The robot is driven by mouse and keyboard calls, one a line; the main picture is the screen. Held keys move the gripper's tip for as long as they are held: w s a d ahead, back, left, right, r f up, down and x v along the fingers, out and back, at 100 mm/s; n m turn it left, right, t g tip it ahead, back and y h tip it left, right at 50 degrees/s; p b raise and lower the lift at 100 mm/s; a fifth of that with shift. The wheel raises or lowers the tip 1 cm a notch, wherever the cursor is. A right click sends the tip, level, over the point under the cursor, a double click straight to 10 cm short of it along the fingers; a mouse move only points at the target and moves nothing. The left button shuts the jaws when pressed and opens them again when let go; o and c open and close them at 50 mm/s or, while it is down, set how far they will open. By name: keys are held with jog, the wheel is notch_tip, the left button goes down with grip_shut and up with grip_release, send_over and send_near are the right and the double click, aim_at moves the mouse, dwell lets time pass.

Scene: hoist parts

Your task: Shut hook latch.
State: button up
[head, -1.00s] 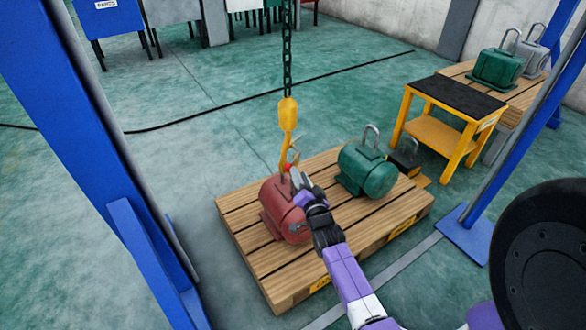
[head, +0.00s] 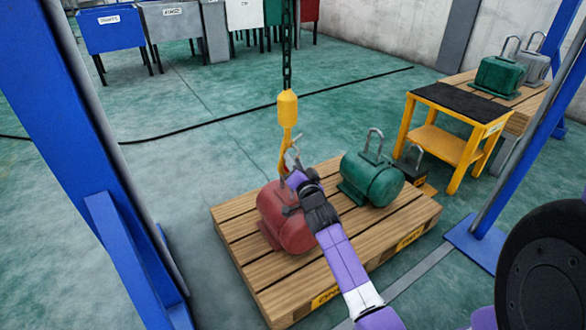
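The yellow hoist hook (head: 287,118) hangs from a dark chain (head: 287,55) over the pallet, just above the red motor (head: 280,215). My gripper (head: 294,174) is at the lower part of the hook, above the red motor's top. A thin grey metal piece shows at the hook's mouth beside my fingers; I cannot tell whether it is the latch or the motor's lifting eye. My fingers and wrist cover part of the hook's lower end and the motor's top. The finger gap is too small to make out.
A green motor (head: 372,178) with a lifting loop stands on the wooden pallet (head: 262,276) right of the red one. Blue gantry posts (head: 95,150) stand at both sides. A yellow cart (head: 450,140) is at the right. Open floor lies left of the pallet.

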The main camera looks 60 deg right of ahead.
jog(key=shift+w+d, duration=0.35)
grip_shut()
jog(key=shift+f, duration=0.2)
dwell(1.1)
